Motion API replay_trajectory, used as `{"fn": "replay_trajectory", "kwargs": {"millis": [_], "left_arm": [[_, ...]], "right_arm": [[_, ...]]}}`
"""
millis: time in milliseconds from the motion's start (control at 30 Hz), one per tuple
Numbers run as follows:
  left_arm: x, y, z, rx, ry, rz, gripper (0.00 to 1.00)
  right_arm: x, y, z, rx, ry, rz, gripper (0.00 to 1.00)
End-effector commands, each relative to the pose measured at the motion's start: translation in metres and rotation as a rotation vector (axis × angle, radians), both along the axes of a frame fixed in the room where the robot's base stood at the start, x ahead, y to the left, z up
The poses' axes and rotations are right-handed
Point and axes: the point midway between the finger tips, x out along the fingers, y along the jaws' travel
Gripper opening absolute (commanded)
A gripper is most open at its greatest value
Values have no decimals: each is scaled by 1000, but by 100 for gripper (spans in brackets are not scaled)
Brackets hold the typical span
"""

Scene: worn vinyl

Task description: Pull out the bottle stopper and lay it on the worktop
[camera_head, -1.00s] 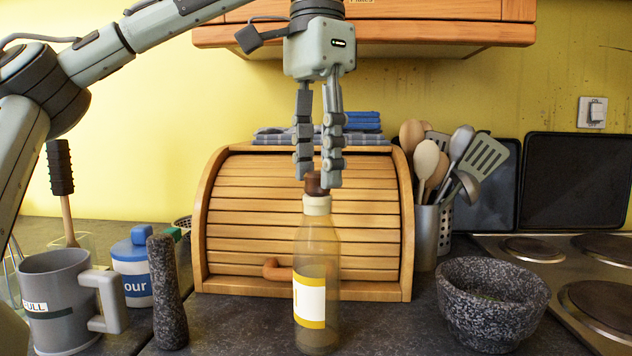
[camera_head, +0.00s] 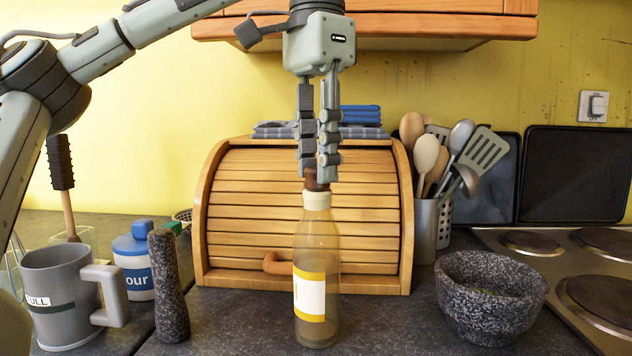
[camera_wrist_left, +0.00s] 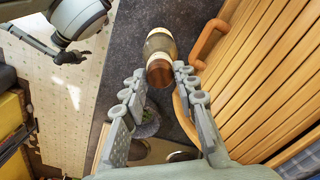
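The bottle (camera_head: 317,240), tall and brownish with a yellow and white label, stands upright on the dark worktop (camera_head: 240,325). Its brown stopper (camera_head: 318,185) sits in the pale neck, partly hidden by my fingers. My left gripper (camera_head: 317,172) points down over the bottle, its fingertips on either side of the stopper. In the left wrist view the stopper (camera_wrist_left: 159,74) lies between the fingertips, close to the right one, with a slim gap at the left one. My right gripper (camera_wrist_left: 72,57) is small and far off at the upper left there; its opening is unclear.
A wooden bread bin (camera_head: 240,220) stands close behind the bottle. A stone pestle (camera_head: 168,285), a grey mug (camera_head: 62,295) and a flour jar (camera_head: 134,262) are at left. A stone mortar (camera_head: 490,297) and hob (camera_head: 590,260) are at right. Worktop is bare either side of the bottle.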

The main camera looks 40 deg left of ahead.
Motion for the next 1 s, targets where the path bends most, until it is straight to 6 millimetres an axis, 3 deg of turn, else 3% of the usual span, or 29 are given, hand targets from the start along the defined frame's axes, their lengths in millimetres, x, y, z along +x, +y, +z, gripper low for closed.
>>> {"fn": "replay_trajectory", "kwargs": {"millis": [167,1000], "left_arm": [[0,0,0,0,0,0,0],[0,0,13,1,0,0,0]], "right_arm": [[0,0,0,0,0,0,40],[0,0,0,0,0,0,40]]}}
